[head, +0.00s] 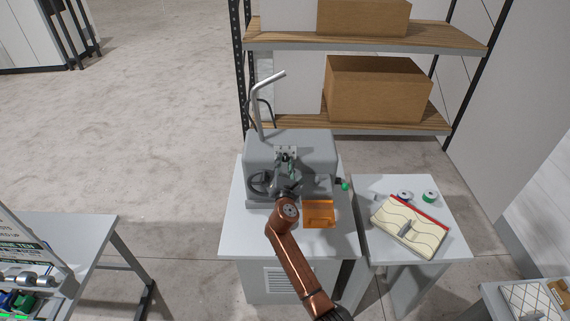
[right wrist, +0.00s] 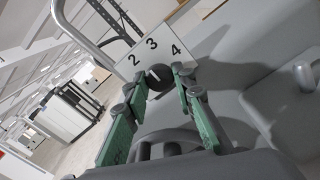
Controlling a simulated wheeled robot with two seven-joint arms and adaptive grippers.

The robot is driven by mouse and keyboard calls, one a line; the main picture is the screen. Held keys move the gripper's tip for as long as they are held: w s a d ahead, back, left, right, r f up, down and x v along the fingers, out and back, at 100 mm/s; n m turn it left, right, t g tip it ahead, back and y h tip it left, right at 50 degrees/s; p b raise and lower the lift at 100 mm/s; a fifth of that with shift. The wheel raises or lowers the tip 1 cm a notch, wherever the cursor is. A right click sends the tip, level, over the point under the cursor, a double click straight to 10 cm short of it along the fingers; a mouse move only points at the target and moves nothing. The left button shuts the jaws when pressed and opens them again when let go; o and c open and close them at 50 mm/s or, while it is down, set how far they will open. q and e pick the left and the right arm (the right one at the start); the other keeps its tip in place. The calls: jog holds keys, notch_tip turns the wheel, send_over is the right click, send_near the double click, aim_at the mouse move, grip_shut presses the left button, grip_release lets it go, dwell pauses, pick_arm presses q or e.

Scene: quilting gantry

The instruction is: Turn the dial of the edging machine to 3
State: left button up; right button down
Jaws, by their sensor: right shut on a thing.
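The edging machine (head: 313,150) is a grey unit on a white cabinet in the middle of the head view. In the right wrist view its white dial plate (right wrist: 147,52) shows the numbers 2, 3 and 4. A small dark dial (right wrist: 158,74) sits below the numbers. My right gripper (right wrist: 160,80) has its green fingers closed around the dial from both sides. In the head view the right gripper (head: 286,165) is at the machine's front, and my arm hides much of that area. The dial's exact setting is hard to read. My left gripper is not in view.
An orange tray (head: 319,221) sits beside my arm on the cabinet. A side table (head: 440,240) at right holds a quilted pad (head: 408,228) and spools. A metal rod (head: 257,100) rises from the machine's left. Shelves with boxes (head: 375,88) stand behind.

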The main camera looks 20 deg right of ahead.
jog(key=m+b, duration=0.1)
jog(key=m, duration=0.3)
jog(key=shift+m+b, duration=0.35)
jog(key=shift+m, duration=0.05)
dwell(0.4)
jog(key=c, duration=1.6)
grip_release()
jog(key=v, duration=1.2)
